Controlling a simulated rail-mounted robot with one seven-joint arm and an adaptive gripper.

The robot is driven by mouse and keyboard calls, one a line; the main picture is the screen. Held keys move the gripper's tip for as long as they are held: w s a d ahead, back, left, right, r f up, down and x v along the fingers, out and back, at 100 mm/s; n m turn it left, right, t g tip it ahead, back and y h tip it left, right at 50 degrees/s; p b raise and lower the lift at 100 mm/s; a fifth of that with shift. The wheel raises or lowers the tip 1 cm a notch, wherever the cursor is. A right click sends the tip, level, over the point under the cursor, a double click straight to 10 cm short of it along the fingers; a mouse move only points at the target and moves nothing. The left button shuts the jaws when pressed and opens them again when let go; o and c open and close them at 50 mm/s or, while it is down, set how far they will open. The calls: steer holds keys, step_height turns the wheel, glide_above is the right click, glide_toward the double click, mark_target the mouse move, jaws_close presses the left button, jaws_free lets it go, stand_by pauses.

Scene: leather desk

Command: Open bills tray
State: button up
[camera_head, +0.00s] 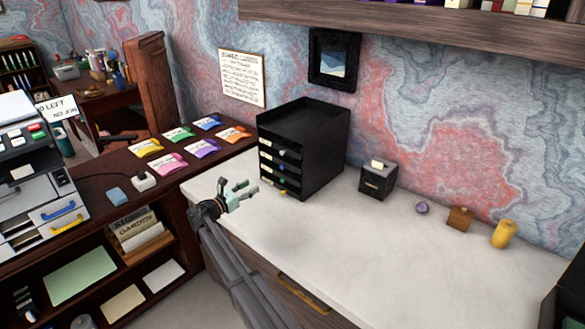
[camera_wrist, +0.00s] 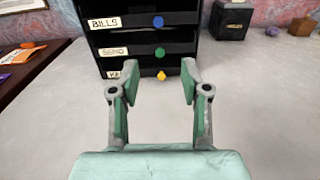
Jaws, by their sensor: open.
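A black desk organizer (camera_head: 318,147) with stacked drawers stands on the white desktop against the wall. In the wrist view, the bills tray (camera_wrist: 128,21) has a white "BILLS" label (camera_wrist: 105,23) and a blue knob (camera_wrist: 158,22). Below it is a "SEND" drawer with a green knob (camera_wrist: 159,52), then a drawer with a yellow knob (camera_wrist: 161,75) and a partly hidden label. The bills tray looks shut. My gripper (camera_head: 245,188) is open and empty in front of the organizer's lower drawers. Its fingers (camera_wrist: 160,73) frame the yellow knob from a distance, below the blue knob.
A small black box (camera_head: 378,182) stands right of the organizer; a purple stone (camera_head: 422,207), a wooden block (camera_head: 460,218) and a yellow object (camera_head: 503,234) lie farther right. Colored packets (camera_head: 171,161) lie on the dark desk to the left. The white desktop (camera_head: 370,245) in front is clear.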

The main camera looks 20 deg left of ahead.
mark_target(281, 167)
steer(key=p+x, duration=0.5)
steer(key=x, duration=1.2)
steer(key=shift+w+r, duration=0.1)
steer(key=shift+w, duration=0.05)
jaws_close()
